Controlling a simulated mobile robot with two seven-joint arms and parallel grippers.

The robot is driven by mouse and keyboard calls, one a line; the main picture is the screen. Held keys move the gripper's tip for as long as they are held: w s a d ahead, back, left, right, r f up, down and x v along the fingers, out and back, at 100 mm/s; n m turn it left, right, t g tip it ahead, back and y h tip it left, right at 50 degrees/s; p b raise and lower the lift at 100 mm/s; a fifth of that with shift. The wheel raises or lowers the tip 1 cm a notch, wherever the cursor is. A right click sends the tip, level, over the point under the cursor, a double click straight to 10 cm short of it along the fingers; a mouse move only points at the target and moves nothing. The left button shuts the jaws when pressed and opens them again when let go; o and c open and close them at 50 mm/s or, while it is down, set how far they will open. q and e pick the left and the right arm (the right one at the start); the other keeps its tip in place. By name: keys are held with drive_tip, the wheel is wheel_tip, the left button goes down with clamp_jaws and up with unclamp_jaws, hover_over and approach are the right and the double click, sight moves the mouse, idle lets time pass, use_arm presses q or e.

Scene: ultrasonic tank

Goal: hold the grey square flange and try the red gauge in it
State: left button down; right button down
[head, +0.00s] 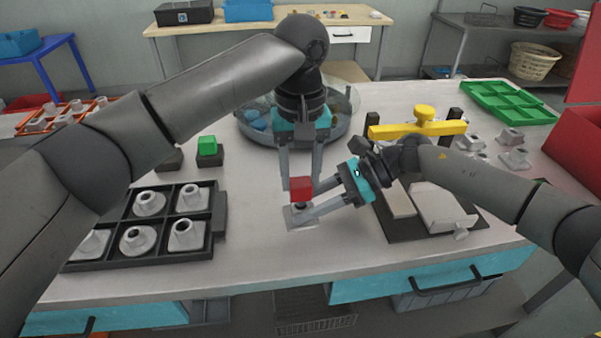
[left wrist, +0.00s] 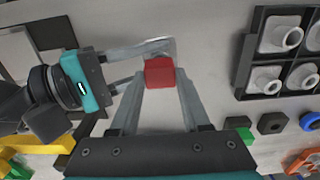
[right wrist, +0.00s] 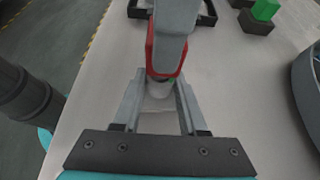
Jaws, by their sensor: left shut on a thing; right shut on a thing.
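The red gauge (head: 301,189) is a small red block, held upright between the fingers of my left gripper (head: 300,182), which reaches down from above. It also shows in the left wrist view (left wrist: 159,72). The grey square flange (head: 300,224) is directly below it, tilted a little, with its collar between the fingers of my right gripper (head: 306,208), which comes in from the right. In the right wrist view the flange (right wrist: 160,107) is partly hidden by the fingers. The gauge's lower end meets or nearly meets the flange's collar; I cannot tell whether it is inside the bore.
A black rack (head: 219,222) with several grey flanges stands at the left. A green block (head: 207,146) on a dark base and a round tank (head: 352,110) are behind. A yellow-barred fixture (head: 418,130) stands right. The front middle of the table is clear.

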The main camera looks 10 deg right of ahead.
use_arm(q)
drive_tip(key=shift+f, duration=0.45)
idle(1.1)
drive_tip(key=shift+r, duration=2.65)
use_arm(e)
drive_tip(key=shift+c, duration=1.9)
unclamp_jaws()
use_arm(q)
drive_tip(key=shift+f, duration=0.15)
use_arm(e)
drive_tip(key=v, duration=1.2)
